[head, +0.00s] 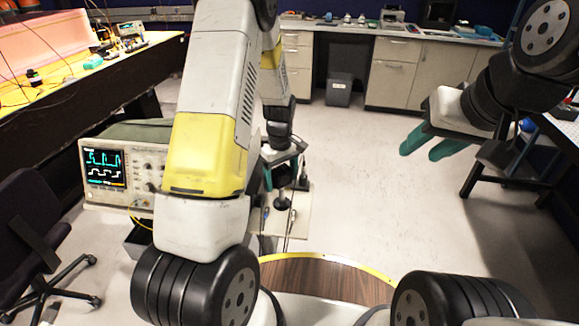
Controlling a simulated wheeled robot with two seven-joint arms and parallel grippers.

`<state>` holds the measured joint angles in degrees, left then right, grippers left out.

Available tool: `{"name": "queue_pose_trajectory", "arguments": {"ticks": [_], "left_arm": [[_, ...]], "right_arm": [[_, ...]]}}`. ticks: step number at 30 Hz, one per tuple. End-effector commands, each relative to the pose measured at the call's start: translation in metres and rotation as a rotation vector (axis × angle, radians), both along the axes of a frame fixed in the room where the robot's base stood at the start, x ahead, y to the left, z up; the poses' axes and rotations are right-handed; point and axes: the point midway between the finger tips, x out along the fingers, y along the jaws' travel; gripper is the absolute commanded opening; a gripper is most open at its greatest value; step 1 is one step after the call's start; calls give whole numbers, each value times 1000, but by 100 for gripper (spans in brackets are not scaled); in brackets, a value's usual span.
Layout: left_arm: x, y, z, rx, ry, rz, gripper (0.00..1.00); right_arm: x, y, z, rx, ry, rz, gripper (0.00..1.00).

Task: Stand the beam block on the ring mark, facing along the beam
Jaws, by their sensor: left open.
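My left gripper (284,184) points down over a small pale board (298,222), and its teal and dark fingers are apart. Below and between the fingers stands a small dark post with a round foot (282,203); I cannot tell whether this is the beam block. I cannot make out a ring mark on the board, as my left arm covers its left side. My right gripper (420,154) is out over the floor at the right, its teal fingers apart and empty.
An oscilloscope (118,172) stands left of the board, partly behind my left arm. A dark chair (35,235) is at lower left. A long bench (150,58) runs along the left. Cabinets (395,72) and a grey bin (339,90) are at the back. Open floor lies centre right.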

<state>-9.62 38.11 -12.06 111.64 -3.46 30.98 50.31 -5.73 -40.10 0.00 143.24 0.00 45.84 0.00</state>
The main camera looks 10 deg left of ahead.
Motion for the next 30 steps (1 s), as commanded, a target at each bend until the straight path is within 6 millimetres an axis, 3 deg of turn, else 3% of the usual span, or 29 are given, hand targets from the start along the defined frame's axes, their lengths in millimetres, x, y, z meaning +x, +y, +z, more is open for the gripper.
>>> {"name": "queue_pose_trajectory", "arguments": {"ticks": [6, 18, 30], "left_arm": [[0, 0, -1, 0, -1, 0, 76], [0, 0, 0, -1, -1, 0, 0], [1, 0, 3, -1, -2, 0, 0]], "right_arm": [[0, 0, 0, 0, 0, 0, 39], [0, 0, 0, 0, 0, 0, 39], [0, 0, 0, 0, 0, 0, 39]]}}
